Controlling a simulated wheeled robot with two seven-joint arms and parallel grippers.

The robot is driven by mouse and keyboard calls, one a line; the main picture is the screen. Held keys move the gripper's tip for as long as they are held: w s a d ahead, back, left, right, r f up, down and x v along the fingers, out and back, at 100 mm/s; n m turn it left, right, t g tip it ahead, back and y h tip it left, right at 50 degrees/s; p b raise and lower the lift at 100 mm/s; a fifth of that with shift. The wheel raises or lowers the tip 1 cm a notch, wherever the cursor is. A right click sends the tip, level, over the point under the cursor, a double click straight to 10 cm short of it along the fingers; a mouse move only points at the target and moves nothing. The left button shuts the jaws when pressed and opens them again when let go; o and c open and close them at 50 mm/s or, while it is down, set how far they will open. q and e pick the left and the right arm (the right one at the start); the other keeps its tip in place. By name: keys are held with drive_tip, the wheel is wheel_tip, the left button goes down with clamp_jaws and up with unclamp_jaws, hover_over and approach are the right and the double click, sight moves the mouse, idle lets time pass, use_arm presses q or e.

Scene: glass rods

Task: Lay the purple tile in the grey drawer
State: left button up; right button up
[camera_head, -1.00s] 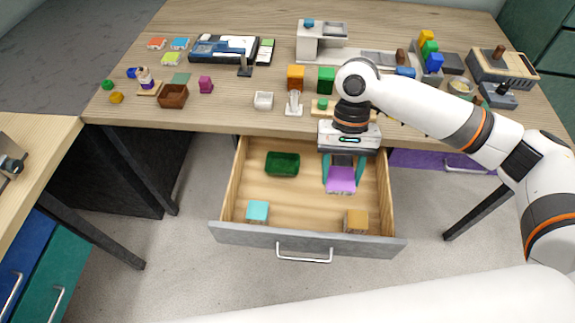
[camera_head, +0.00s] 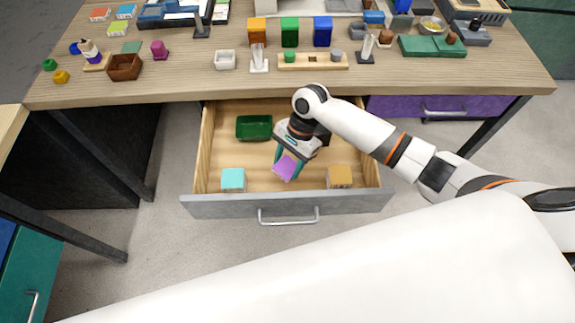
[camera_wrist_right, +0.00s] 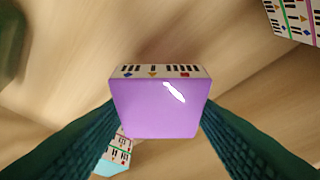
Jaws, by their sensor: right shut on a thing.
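The purple tile (camera_head: 287,168) is between the fingers of my right gripper (camera_head: 288,170), which is shut on it. The tile is tilted and held over the inside of the open grey drawer (camera_head: 235,208). In the right wrist view the tile (camera_wrist_right: 160,104) shows a purple face and a white edge with printed marks, with the dark green fingers on both sides of it. Whether it touches the drawer floor I cannot tell. My left gripper is not in view.
In the drawer, a dark green tray (camera_head: 254,127) lies at the back left, a cyan tile block (camera_head: 233,179) at the front left and an orange one (camera_head: 340,176) at the front right. The drawer floor between them is bare. The wooden desk (camera_head: 180,85) above holds several objects.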

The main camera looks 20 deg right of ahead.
sight(288, 171)
drive_tip(key=shift+f, duration=2.2)
drive_tip(key=shift+f, duration=0.1)
drive_tip(key=o, duration=1)
drive_tip(key=shift+o, duration=0.2)
drive_tip(key=v, duration=1.2)
drive_tip(key=shift+a, duration=0.1)
